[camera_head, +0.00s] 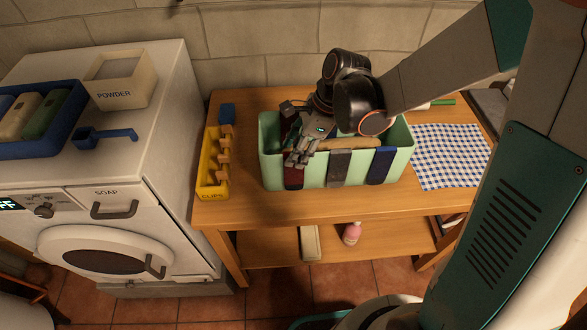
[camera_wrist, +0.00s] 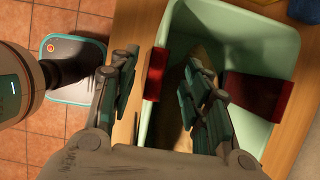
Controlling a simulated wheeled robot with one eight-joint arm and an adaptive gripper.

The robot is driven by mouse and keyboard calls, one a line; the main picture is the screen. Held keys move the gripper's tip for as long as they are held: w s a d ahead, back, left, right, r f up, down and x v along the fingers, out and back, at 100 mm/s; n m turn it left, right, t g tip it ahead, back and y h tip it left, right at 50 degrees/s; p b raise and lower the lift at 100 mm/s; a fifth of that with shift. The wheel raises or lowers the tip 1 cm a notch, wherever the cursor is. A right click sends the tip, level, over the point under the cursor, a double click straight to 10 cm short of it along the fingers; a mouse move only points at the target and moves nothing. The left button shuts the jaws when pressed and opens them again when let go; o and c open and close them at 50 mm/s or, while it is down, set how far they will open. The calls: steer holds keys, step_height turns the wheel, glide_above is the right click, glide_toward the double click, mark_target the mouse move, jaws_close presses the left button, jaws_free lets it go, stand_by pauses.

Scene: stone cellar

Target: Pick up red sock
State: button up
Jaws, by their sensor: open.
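A dark red sock (camera_head: 293,179) hangs over the front rim of a pale green bin (camera_head: 313,176) near its left end. The wrist view shows this red cloth (camera_wrist: 155,73) on the near rim. A second red piece (camera_wrist: 258,96) lies over the opposite rim; whether both are one sock I cannot tell. My gripper (camera_head: 297,160) is open above the front rim, just over the red cloth. In the wrist view my gripper (camera_wrist: 160,65) has one finger outside the bin and one inside, with the red cloth between and beyond them, apparently not gripped.
A grey sock (camera_head: 339,168) and a blue sock (camera_head: 382,166) hang farther right on the bin's front. A yellow clips box (camera_head: 212,175) stands left of the bin. A checked cloth (camera_head: 450,155) lies right. The washing machine (camera_head: 130,215) stands left of the table (camera_head: 320,208).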

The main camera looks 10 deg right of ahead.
mark_target(294, 171)
steer(key=shift+b+x, duration=0.9)
steer(key=shift+x, duration=1.9)
steer(key=shift+s+a+r, duration=0.1)
steer(key=shift+s, duration=0.1)
steer(key=c, duration=1)
